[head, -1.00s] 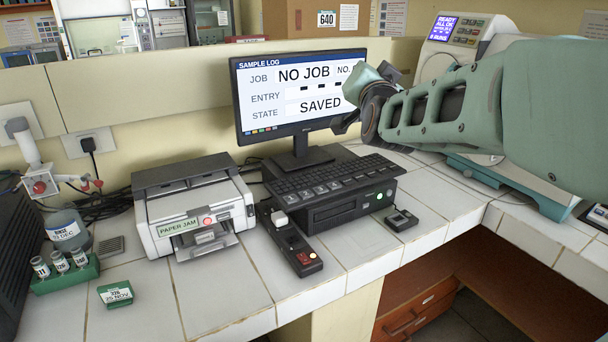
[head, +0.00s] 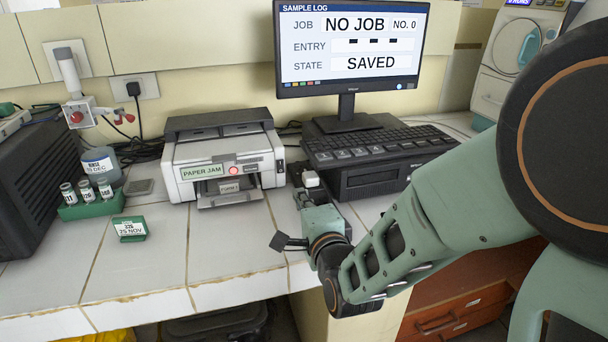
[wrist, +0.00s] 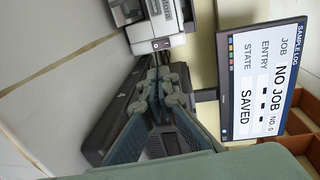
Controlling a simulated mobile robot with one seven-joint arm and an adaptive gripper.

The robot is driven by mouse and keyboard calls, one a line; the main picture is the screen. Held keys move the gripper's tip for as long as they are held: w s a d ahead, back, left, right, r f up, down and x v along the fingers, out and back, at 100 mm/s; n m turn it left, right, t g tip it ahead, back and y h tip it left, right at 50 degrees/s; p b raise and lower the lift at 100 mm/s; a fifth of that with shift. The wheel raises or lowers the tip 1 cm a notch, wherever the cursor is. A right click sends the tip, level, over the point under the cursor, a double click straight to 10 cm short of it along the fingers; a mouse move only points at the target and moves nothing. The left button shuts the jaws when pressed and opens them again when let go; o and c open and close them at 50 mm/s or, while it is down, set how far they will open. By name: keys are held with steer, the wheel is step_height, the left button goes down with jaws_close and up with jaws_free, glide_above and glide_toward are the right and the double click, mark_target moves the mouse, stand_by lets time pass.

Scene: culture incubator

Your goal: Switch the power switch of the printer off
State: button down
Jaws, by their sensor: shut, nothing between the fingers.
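The printer (head: 222,160), white and grey with a dark top, stands on the tiled counter left of the monitor. Its front shows a green PAPER JAM label and a lit red button (head: 233,171). I cannot make out any switch on the strip now. My gripper (head: 302,193) is shut and empty over the strip. In the wrist view its closed fingers (wrist: 154,75) point towards the printer's side (wrist: 151,25).
The monitor (head: 350,86) reads NO JOB, SAVED. A keyboard (head: 372,143) lies on the computer box (head: 372,181) right of my gripper. A green vial rack (head: 92,205) and a green-based labelled block (head: 130,229) stand at left. The counter before the printer is clear.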

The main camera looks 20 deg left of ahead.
mark_target(282, 171)
steer(key=shift+s+a+f, duration=0.1)
steer(key=shift+s+f, duration=0.1)
steer(key=shift+f, duration=0.05)
steer(key=x, duration=1.4)
steer(key=shift+b, duration=0.35)
steer(key=shift+w+a+f+b, duration=0.1)
steer(key=shift+f+b, duration=0.25)
steer(key=shift+b, duration=0.75)
steer(key=shift+w+a+f+t+b, duration=0.15)
steer(key=shift+t+b, duration=0.25)
steer(key=shift+b, duration=0.75)
steer(key=shift+r+y+p, duration=0.3)
steer(key=shift+r+p, duration=0.1)
steer(key=shift+p, duration=0.1)
steer(key=shift+f, duration=0.1)
